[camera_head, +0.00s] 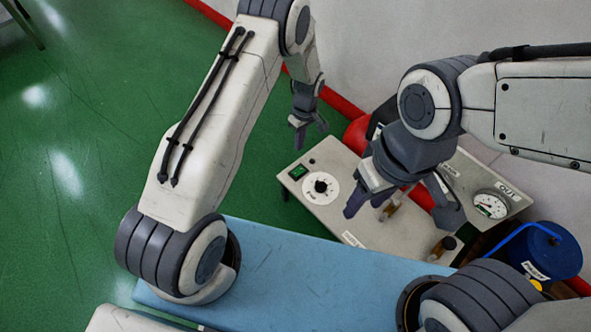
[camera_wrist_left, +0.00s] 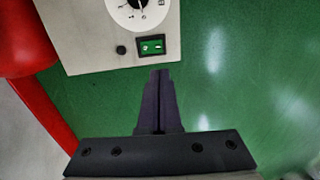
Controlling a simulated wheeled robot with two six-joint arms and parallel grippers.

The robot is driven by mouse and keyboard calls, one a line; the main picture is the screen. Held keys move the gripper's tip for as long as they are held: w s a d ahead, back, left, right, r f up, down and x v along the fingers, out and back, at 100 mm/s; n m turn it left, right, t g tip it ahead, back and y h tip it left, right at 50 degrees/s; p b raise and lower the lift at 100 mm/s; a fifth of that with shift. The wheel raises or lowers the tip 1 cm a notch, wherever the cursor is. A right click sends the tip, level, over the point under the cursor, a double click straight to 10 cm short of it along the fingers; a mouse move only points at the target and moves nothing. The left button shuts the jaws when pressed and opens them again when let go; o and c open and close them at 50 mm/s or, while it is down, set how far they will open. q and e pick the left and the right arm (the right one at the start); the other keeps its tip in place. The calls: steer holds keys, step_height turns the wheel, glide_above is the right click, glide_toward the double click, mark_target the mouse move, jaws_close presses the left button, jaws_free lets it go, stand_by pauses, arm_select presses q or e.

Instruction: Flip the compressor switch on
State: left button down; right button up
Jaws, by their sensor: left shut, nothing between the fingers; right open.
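The compressor is a pale box (camera_head: 345,218) with a dial (camera_head: 320,188) and a small green rocker switch (camera_head: 298,172) at its left corner. In the left wrist view the green switch (camera_wrist_left: 151,45) sits beside the dial (camera_wrist_left: 137,8), with a small black knob (camera_wrist_left: 121,50) next to it. My left gripper (camera_head: 311,129) is shut and empty, behind the switch corner. In the left wrist view its closed fingertips (camera_wrist_left: 160,73) lie just below the switch in the picture, apart from it. My right gripper (camera_head: 403,210) is open above the box's middle.
Small amber bottles (camera_head: 389,209) stand beneath my right gripper. A red cylinder (camera_head: 356,134) is behind the box, and a blue container (camera_head: 545,252) stands right. A blue surface (camera_head: 290,265) lies in front; green floor is open at left.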

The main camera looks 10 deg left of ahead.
mark_target(295, 174)
arm_select(q)
steer(key=f+b, duration=0.2)
steer(key=f, duration=0.2)
steer(key=s+f+b, duration=0.1)
steer(key=f+b, duration=0.1)
steer(key=f, duration=0.3)
steer(key=a+f+b, duration=0.1)
steer(key=f+b, duration=0.1)
steer(key=f, duration=0.3)
steer(key=shift+s, duration=0.2)
